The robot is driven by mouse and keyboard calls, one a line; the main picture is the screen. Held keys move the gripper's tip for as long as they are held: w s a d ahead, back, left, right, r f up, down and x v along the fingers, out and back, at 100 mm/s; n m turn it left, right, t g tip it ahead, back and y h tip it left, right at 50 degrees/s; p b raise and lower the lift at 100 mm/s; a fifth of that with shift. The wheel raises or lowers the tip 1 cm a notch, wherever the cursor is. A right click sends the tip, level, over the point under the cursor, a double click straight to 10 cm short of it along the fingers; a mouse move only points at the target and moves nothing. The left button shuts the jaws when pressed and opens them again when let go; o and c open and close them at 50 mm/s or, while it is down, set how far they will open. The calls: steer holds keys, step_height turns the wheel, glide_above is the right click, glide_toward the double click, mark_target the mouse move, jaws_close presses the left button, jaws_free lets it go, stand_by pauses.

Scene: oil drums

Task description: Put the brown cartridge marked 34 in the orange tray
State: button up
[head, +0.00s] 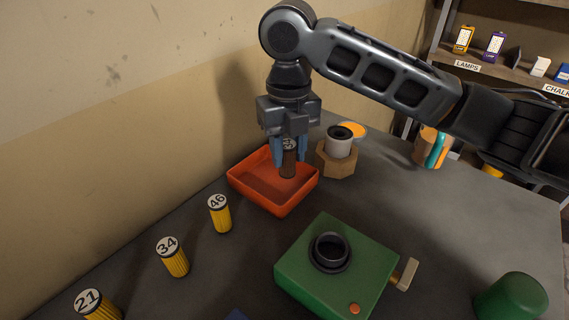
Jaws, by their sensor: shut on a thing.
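My gripper (289,160) points straight down over the orange tray (245,188), its blue fingers shut on a brown cartridge (288,166). The cartridge is upright, with its lower end inside the tray's outline towards the right side. I cannot tell whether the cartridge touches the tray floor. Nothing else shows in the tray.
Yellow cartridges marked 46 (220,214), 34 (173,258) and 21 (97,305) stand along the left. A green box (335,272) with a black round opening stands in front. A grey cylinder on a wooden base (336,160) is close right of the tray.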

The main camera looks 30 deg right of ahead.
mark_target(285, 169)
steer(key=shift+w+a+f, duration=0.2)
steer(key=shift+w+f, duration=0.05)
steer(key=shift+f, duration=0.05)
steer(key=shift+f+p, duration=0.3)
steer(key=shift+f, duration=1.6)
steer(key=shift+f, duration=0.15)
steer(key=o, duration=1.1)
step_height(285, 169, up, 12)
steer(key=shift+r+b, duration=0.2)
steer(key=shift+b, duration=0.1)
